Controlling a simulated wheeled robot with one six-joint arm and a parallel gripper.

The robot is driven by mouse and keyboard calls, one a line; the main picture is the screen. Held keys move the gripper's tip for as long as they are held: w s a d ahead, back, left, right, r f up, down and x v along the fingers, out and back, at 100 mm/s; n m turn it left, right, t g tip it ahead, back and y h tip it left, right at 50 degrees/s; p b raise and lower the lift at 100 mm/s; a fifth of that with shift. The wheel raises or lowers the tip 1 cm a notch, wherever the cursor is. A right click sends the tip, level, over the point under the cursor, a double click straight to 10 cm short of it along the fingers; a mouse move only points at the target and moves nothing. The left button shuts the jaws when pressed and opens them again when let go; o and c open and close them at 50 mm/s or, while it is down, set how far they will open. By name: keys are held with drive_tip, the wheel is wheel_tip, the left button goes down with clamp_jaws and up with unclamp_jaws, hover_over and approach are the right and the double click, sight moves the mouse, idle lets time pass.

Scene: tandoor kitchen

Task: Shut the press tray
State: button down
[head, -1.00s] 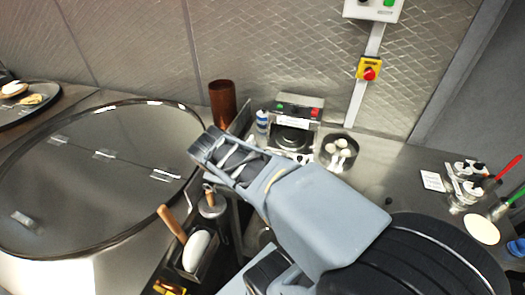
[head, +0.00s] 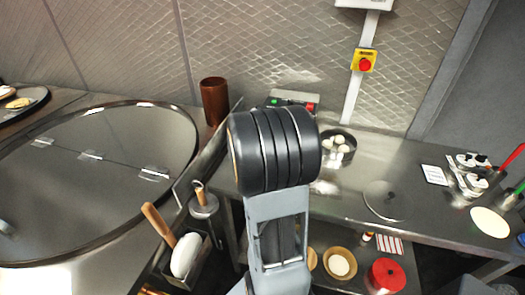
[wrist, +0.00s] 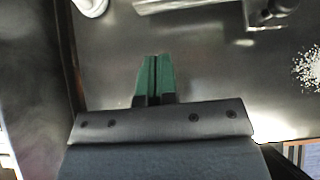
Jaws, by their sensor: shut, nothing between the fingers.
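The press (head: 293,99) stands at the back of the steel counter against the wall. Only its top panel with green and red buttons shows in the head view; my arm hides its front and tray. In the wrist view, my gripper (wrist: 154,75) has green fingers, shut together and empty, over bare steel. Metal parts (wrist: 180,5) cross the top edge of that view, ahead of the fingers and apart from them; I cannot tell whether they belong to the press tray. How far the tray is open cannot be seen.
White flour (wrist: 309,68) lies at right in the wrist view. The large round tandoor lid (head: 95,185) is at left. Right of the bowl, the counter has free room.

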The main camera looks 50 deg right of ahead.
drive_tip(key=x, duration=0.3)
drive_tip(key=shift+f+b, duration=0.25)
drive_tip(key=shift+b, duration=0.1)
drive_tip(key=shift+w+d+r+p, duration=0.1)
drive_tip(key=shift+w+d+p, duration=0.2)
drive_tip(key=shift+d, duration=0.25)
drive_tip(key=shift+w+d+r+p, duration=0.1)
drive_tip(key=shift+w+d+p, duration=0.15)
drive_tip(key=shift+d, duration=0.25)
drive_tip(key=shift+w+d, duration=0.4)
drive_tip(key=shift+d, duration=0.35)
